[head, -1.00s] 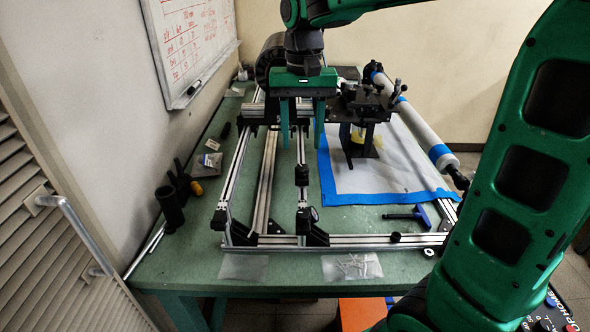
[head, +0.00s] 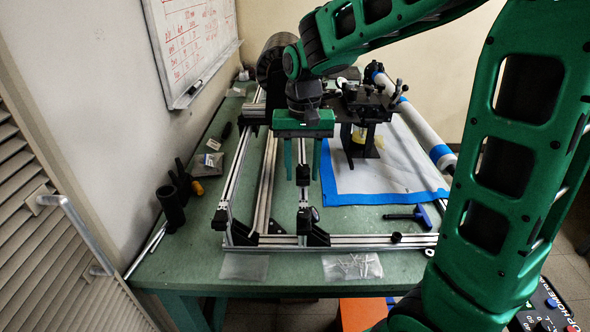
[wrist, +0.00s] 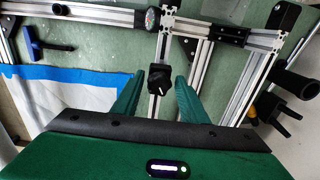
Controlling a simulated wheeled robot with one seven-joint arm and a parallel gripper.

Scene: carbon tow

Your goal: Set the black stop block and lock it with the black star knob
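The black stop block (head: 303,177) sits on the middle aluminium rail of the frame on the table. In the wrist view the black star knob (wrist: 159,76) shows on that rail, between and just beyond my fingertips; the block under it is mostly hidden. My gripper (head: 302,172) points down over the rail, with one green finger on each side of it. In the wrist view my gripper (wrist: 160,82) is open, with visible gaps between both fingers and the knob. Whether the block is locked cannot be seen.
A round-faced black part (head: 314,214) stands at the rail's near end. Clear bags (head: 243,267) lie at the table's front edge. Black cylinders (head: 170,208) stand at the left.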

